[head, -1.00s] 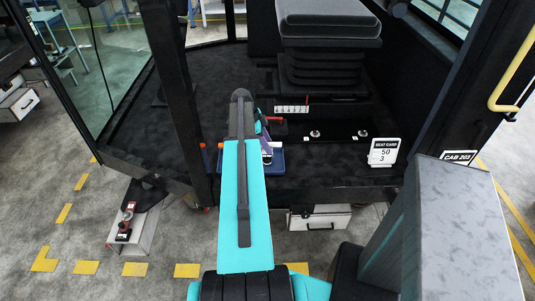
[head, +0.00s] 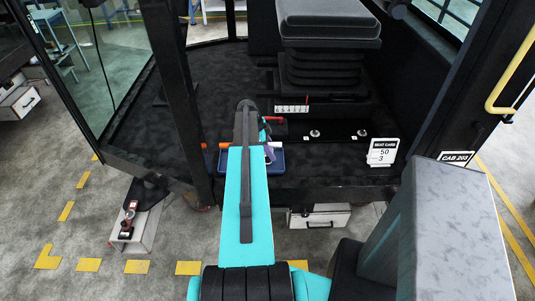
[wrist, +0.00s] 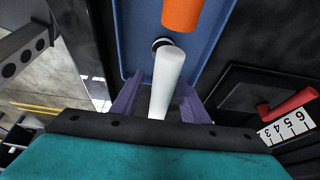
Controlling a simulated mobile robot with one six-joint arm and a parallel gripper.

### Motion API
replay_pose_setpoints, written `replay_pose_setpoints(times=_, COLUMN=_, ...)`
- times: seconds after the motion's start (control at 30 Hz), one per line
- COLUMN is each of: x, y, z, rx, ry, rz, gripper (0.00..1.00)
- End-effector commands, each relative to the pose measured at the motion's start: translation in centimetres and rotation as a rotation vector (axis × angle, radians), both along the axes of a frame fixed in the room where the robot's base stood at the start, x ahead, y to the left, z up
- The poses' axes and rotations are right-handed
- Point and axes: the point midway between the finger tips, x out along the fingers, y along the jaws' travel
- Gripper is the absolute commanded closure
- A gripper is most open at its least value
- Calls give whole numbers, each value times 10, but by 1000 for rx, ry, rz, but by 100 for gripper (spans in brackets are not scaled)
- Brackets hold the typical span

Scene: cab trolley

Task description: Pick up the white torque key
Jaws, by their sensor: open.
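The white torque key (wrist: 167,80) shows in the wrist view as a white cylindrical handle above a blue tray (wrist: 132,40), with a dark round collar at its far end. My gripper (wrist: 156,103) has its two purple fingers apart, one on each side of the white handle. I cannot tell whether either finger touches it. In the head view my arm covers most of the tray, whose right part (head: 278,165) shows on the cab floor edge. The key cannot be made out clearly there.
An orange handle (wrist: 181,12) stands in the tray close beyond the white one. A red lever (wrist: 290,103) with a numbered scale (wrist: 285,128) is to the right. A seat card (head: 382,152) stands right of the tray, below the seat (head: 329,45). A dark door post (head: 180,100) rises at left.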

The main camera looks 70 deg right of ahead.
Motion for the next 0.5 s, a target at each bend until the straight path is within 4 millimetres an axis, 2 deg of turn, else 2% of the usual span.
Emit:
replay_pose_setpoints(times=0.17, x=0, y=0, z=0, rx=0, ry=0, rz=0, gripper=59)
replay_pose_setpoints(times=0.27, x=0, y=0, z=0, rx=0, ry=0, rz=0, gripper=73)
replay_pose_setpoints(times=0.4, x=0, y=0, z=0, rx=0, ry=0, rz=-1, gripper=96)
replay_pose_setpoints(times=0.43, x=0, y=0, z=0, rx=0, ry=0, rz=-1, gripper=100)
replay_pose_setpoints(times=0.5, x=-1, y=0, z=0, rx=1, ry=0, rz=-1, gripper=100)
